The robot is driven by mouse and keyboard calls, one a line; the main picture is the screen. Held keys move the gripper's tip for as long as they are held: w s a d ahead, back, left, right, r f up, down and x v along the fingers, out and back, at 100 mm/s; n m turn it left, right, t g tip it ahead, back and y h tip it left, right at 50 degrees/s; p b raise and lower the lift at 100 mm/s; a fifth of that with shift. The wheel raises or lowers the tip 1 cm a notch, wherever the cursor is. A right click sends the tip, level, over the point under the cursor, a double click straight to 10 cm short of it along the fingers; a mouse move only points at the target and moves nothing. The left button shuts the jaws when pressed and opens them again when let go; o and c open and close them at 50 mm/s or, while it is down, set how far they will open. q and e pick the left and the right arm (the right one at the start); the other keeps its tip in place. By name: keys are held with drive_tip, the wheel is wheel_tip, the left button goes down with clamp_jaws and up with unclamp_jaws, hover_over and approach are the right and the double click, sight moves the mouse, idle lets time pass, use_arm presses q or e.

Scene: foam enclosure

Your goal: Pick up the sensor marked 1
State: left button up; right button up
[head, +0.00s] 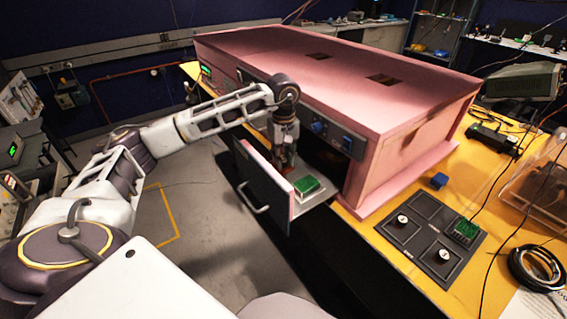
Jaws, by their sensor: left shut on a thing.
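My left gripper (288,162) reaches down over an open drawer (265,185) in the front of the pink foam enclosure (330,75). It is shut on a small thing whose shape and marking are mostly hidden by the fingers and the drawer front. A green-topped block with pale sides (307,187), which looks like a sensor, lies in the drawer just right of the fingers. A green board (466,230) sits on a dark panel on the table. I cannot read a number on either. My right gripper is not in view.
The dark panel (405,240) with white round knobs lies on the yellow table (365,235). A blue block (439,181) and a black ring (536,266) are on the table too. The drawer's front, with its handle, juts out over open floor.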

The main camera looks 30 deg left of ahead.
use_arm(q)
wheel_tip(320, 180, up, 10)
drive_tip(key=shift+b, duration=0.3)
idle(0.5)
drive_tip(key=shift+r, duration=0.2)
idle(0.4)
